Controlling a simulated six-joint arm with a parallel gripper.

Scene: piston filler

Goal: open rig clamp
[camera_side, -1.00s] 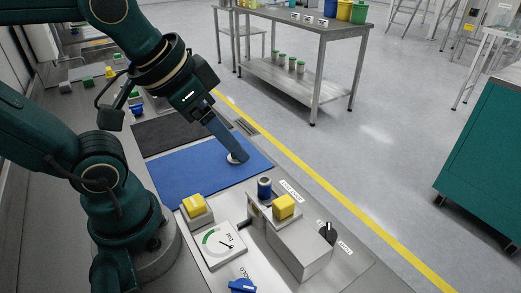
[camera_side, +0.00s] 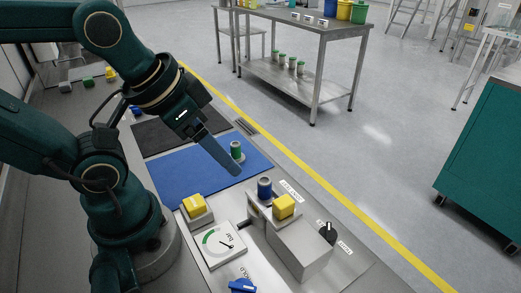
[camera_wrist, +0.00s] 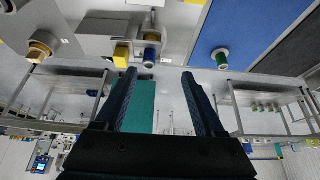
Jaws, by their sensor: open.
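The steel rig (camera_side: 302,252) stands on the bench, with a yellow block (camera_side: 283,206) on top and a blue capped vial (camera_side: 264,188) at its back left end. I cannot tell whether its clamp is shut on this vial. In the wrist view the blue vial (camera_wrist: 151,52) and the yellow block (camera_wrist: 121,55) show beyond my fingertips. My gripper (camera_side: 237,172) is open and empty above the blue mat (camera_side: 185,172), apart from the rig. Its two fingers (camera_wrist: 158,74) show nothing between them. A green capped vial (camera_side: 236,150) stands upright on the mat's far side.
A second yellow block (camera_side: 194,206) sits on a grey base left of the rig. A dial gauge (camera_side: 218,244), a blue knob (camera_side: 242,287) and a black knob (camera_side: 327,232) are nearby. A dark mat (camera_side: 165,135) lies behind the blue one.

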